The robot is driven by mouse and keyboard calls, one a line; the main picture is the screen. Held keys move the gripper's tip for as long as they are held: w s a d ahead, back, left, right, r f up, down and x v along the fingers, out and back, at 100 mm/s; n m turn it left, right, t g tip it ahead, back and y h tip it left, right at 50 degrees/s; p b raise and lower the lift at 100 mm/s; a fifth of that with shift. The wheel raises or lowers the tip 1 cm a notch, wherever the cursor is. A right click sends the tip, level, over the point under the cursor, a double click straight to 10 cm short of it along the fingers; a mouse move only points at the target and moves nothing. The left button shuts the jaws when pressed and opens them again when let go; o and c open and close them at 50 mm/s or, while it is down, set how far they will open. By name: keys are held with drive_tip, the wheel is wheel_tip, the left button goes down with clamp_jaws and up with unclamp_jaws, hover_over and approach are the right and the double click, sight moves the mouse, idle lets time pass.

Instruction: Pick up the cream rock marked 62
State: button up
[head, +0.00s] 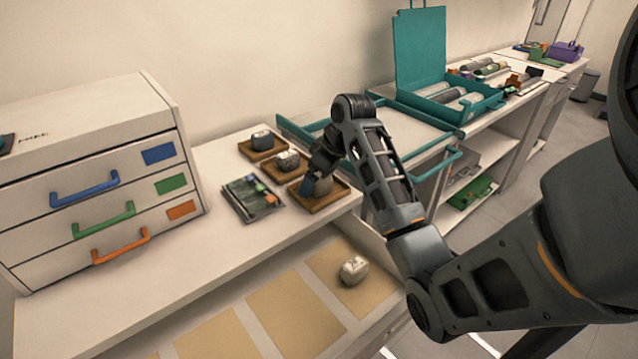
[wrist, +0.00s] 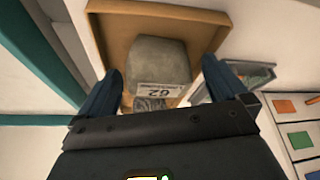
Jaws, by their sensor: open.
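The rock marked 62 (wrist: 160,62) looks dull grey-beige, with a white label reading 62 upside down in the wrist view. It sits in a shallow wooden tray (wrist: 107,22), the front one of three on the counter; this tray also shows in the head view (head: 338,199). In the head view the rock (head: 322,187) is partly hidden by my gripper (head: 310,184). My gripper (wrist: 162,68) is open, with one finger on either side of the rock in the wrist view. I cannot tell whether the fingers touch it.
Two more wooden trays with rocks (head: 287,160) (head: 263,140) stand behind. A dark sample case (head: 252,198) lies left of the trays. A drawer cabinet (head: 95,180) stands at left, a teal-railed cart (head: 420,139) at right. Another pale rock (head: 354,270) sits on a lower tan mat.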

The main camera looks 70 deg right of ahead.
drive_tip(key=c, duration=1.2)
drive_tip(key=shift+o, duration=0.2)
drive_tip(key=shift+r, duration=0.1)
